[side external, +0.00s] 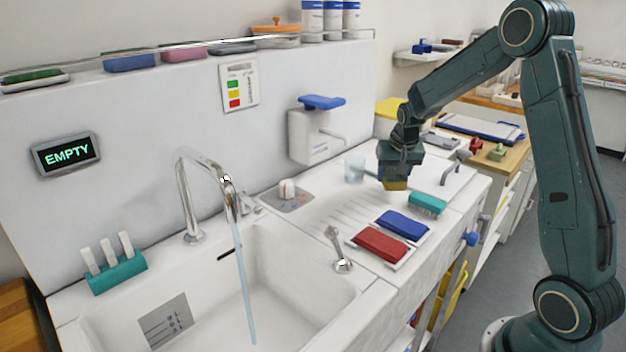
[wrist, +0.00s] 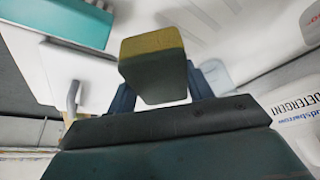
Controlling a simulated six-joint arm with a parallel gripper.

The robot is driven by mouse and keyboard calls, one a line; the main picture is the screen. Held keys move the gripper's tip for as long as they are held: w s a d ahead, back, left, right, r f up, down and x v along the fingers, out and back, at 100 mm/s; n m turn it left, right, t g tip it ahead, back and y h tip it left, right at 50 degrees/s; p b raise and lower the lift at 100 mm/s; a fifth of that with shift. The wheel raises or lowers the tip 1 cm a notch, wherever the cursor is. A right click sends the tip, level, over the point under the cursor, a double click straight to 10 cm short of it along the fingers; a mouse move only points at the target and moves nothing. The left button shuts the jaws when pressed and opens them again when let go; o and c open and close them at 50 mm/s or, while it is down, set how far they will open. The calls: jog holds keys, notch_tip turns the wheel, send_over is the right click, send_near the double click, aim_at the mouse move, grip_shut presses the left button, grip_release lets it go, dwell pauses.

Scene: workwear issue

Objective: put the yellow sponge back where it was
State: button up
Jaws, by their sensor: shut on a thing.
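The yellow sponge (side external: 396,185) is between the fingers of my gripper (side external: 398,176) in the side view, seen below the dark jaws over the right part of the white counter. In the wrist view the sponge (wrist: 153,62) is a block with an olive-yellow upper part and a darker green face, between the two fingers of my gripper (wrist: 161,90). It appears held just above the counter; the exact gap is hard to tell. A white tray (side external: 403,264) with a red pad (side external: 380,243) and a blue pad (side external: 403,224) lies in front.
A teal brush (side external: 427,202) lies just right of the sponge. A clear glass (side external: 354,169) stands to its left. A small tap (side external: 456,166) rises behind the brush. The sink (side external: 290,275) has water running from a tall tap (side external: 213,165). A wall dispenser (side external: 310,137) is behind.

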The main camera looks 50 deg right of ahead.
aim_at(390, 197)
jog(key=shift+f, duration=2.15)
jog(key=shift+f, duration=0.15)
jog(key=o, duration=1.3)
jog(key=v, duration=1.2)
jog(key=shift+r, duration=0.2)
